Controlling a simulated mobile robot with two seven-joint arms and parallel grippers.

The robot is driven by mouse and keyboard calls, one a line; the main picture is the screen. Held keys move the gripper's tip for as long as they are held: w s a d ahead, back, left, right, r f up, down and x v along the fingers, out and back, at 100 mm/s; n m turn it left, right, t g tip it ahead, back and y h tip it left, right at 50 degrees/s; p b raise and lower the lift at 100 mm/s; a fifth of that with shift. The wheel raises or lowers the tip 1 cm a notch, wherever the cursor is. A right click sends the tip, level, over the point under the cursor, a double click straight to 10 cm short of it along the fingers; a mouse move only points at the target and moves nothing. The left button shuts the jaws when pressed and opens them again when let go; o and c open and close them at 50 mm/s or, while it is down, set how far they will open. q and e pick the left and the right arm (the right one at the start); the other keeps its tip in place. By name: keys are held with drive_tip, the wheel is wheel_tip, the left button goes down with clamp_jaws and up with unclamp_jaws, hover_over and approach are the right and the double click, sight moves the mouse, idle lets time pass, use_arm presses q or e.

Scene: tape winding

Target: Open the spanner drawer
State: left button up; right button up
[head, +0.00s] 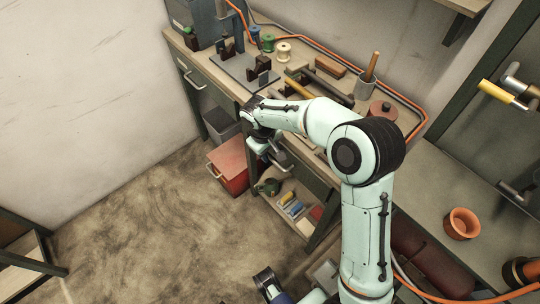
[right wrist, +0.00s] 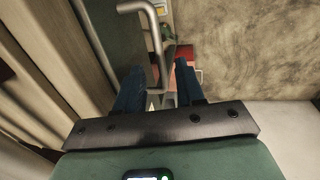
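A dark green drawer front (right wrist: 108,35) with a metal bar handle (right wrist: 157,45) shows in the right wrist view. The handle also shows in the head view (head: 279,161), under the bench top. My right gripper (right wrist: 160,84) is open, with blue fingers on either side of the handle's near end; contact cannot be made out. In the head view my right gripper (head: 262,146) is at the bench's front edge, partly hidden by its wrist. The drawer looks shut, and no spanners show inside it. Part of my left arm (head: 268,283) is at the bottom edge; its fingers are unclear.
The bench top (head: 222,82) holds spools, a hammer and a cup. Another drawer handle (head: 190,78) is farther left. A red toolbox (head: 231,172) and an open shelf with coloured items (head: 291,207) are below.

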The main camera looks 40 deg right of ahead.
drive_tip(key=shift+d+f, duration=0.2)
drive_tip(key=shift+f, duration=1.05)
clamp_jaws()
drive_tip(key=s+a, duration=0.2)
drive_tip(key=a, duration=2.3)
drive_tip(key=shift+a+b, duration=0.25)
drive_tip(key=shift+b, duration=0.05)
unclamp_jaws()
